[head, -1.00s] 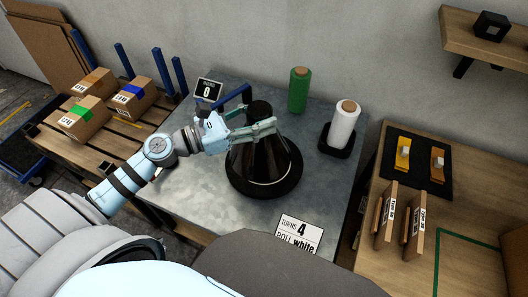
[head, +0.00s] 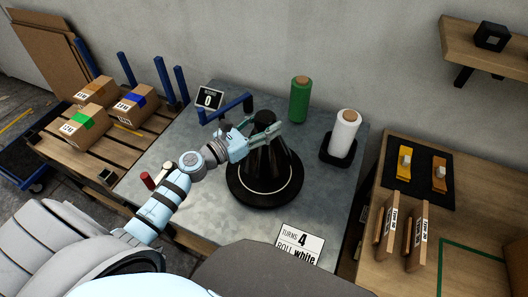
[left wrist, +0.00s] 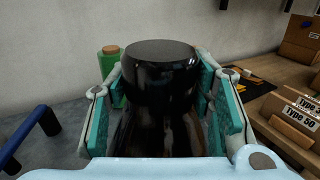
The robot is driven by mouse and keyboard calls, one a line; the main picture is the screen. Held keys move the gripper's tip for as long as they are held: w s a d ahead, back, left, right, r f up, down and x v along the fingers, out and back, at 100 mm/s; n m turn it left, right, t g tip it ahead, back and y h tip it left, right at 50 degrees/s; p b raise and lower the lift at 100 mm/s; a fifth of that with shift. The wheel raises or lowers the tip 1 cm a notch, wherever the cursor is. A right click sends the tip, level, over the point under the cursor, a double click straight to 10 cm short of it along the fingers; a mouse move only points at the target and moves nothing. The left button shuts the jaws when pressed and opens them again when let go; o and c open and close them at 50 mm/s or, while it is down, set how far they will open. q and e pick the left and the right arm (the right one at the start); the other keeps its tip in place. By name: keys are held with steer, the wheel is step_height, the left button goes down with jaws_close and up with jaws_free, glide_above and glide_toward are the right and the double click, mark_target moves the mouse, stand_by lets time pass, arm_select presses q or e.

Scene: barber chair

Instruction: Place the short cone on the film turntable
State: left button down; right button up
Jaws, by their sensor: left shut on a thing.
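The short cone (head: 270,165) is black and glossy, with a knob-like top, and stands upright over the film turntable (head: 265,200). The turntable is a round black disc with a thin pale ring, on the grey metal table. My left gripper (head: 263,134) is shut on the cone's upper part, with one finger on each side. In the left wrist view the cone (left wrist: 160,85) fills the space between the teal finger pads. The cone's base looks to be at the disc inside the ring, but I cannot tell whether it touches. My right gripper is not in view.
A green roll (head: 299,100) and a white roll (head: 343,135) stand behind and to the right. A blue bar (head: 228,108) and a small display (head: 208,97) are behind the gripper. A sign (head: 299,244) lies in front. Boxes stand on a pallet at left.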

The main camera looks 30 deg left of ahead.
arm_select(q)
step_height(320, 180, down, 6)
steer(key=b, duration=0.2)
steer(key=shift+f+b, duration=0.2)
steer(key=shift+b, duration=0.2)
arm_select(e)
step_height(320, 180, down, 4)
arm_select(q)
steer(key=shift+f, duration=0.15)
steer(key=c, duration=0.8)
jaws_free()
steer(key=shift+o, duration=0.2)
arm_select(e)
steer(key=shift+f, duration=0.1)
arm_select(q)
steer(key=shift+s, duration=0.25)
steer(key=p+v, duration=0.3)
steer(key=v, duration=0.8)
steer(key=shift+s, duration=0.35)
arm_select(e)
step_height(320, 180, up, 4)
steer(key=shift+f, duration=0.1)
